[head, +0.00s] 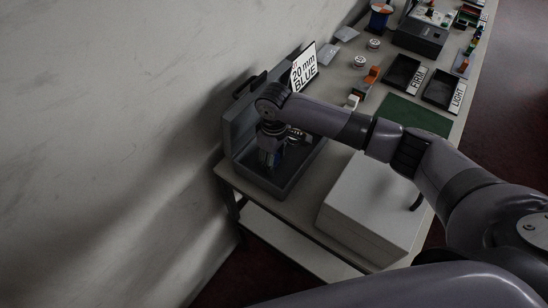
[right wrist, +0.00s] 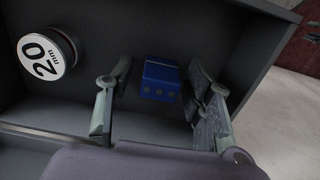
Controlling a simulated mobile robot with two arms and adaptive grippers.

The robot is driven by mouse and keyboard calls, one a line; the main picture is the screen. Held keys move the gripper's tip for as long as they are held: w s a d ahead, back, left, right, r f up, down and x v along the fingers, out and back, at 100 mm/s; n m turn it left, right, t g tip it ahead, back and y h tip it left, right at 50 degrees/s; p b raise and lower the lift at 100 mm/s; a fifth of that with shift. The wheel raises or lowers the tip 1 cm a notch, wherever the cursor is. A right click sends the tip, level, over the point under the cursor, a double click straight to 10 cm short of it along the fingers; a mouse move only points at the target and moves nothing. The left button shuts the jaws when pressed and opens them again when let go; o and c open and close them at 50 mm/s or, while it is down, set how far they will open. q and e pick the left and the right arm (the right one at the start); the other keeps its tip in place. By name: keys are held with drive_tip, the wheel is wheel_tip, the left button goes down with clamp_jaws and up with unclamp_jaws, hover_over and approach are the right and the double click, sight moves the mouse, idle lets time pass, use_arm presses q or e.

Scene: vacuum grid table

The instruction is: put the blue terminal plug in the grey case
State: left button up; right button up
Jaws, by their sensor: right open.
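The grey case (head: 295,180) stands open at the near left end of the table, its lid raised against the wall. My right gripper (head: 270,158) reaches down into it. In the right wrist view the blue terminal plug (right wrist: 160,80) is inside the case's dark interior, between and just beyond the open fingers of my right gripper (right wrist: 160,108). A gap shows on both sides of the plug, so the fingers do not grip it. In the head view my arm and gripper mostly hide the plug. My left gripper is not in view.
A round tin marked 20 mm (right wrist: 47,55) lies in the case beside the plug. A sign reading 20 mm BLUE (head: 303,70) stands by the lid. A large white box (head: 365,210) stands right of the case. A green mat (head: 415,116) and black labelled trays (head: 441,91) lie farther along.

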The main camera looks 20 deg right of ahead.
wheel_tip(320, 180, up, 12)
drive_tip(key=b, duration=0.1)
drive_tip(key=shift+b, duration=0.3)
idle(1.0)
